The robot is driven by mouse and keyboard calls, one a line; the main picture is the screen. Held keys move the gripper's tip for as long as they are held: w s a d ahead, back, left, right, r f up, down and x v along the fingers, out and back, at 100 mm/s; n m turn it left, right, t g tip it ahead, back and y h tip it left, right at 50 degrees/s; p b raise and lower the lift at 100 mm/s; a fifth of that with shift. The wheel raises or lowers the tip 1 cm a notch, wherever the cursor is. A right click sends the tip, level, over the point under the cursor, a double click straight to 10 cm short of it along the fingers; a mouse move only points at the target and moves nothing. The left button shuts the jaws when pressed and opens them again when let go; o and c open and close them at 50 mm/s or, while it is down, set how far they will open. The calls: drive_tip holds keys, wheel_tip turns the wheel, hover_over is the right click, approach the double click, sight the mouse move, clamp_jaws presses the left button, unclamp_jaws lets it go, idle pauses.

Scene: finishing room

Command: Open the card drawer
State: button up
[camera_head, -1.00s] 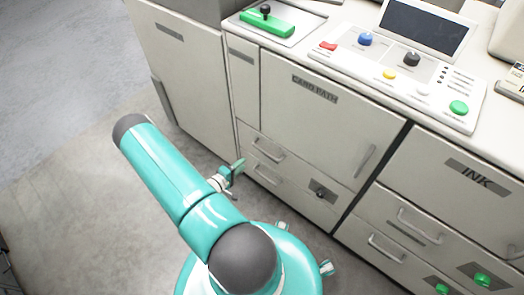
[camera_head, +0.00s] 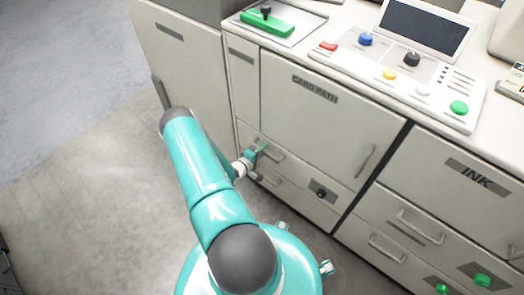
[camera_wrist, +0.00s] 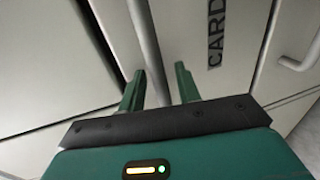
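The drawer marked CARD, seen in part in the wrist view (camera_wrist: 215,85), appears to be the upper drawer under the CARD PATH door (camera_head: 310,130). It looks shut, flush with the cabinet. Its bar handle (camera_wrist: 147,40) runs between my gripper's (camera_wrist: 160,75) two green fingers in the wrist view, with a gap on either side. In the head view my gripper (camera_head: 258,152) is at the left end of this handle (camera_head: 272,154). The fingers are apart and hold nothing. I cannot tell how deep the bar sits between them.
A lower drawer handle (camera_head: 268,180) sits just below; a handle also shows at right in the wrist view (camera_wrist: 300,60). A dark knob (camera_head: 320,193) is to the right. INK drawers (camera_head: 420,222) stand further right. Floor (camera_head: 90,220) at left is clear.

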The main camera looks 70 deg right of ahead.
drive_tip(key=shift+d, duration=0.15)
clamp_jaws()
drive_tip(key=f+v, duration=0.2)
drive_tip(key=v, duration=1.1)
drive_tip(key=a+f+v, duration=0.1)
drive_tip(key=f+v, duration=0.2)
drive_tip(key=v, duration=1.1)
drive_tip(key=shift+w+f, duration=0.3)
unclamp_jaws()
drive_tip(key=shift+w, duration=0.1)
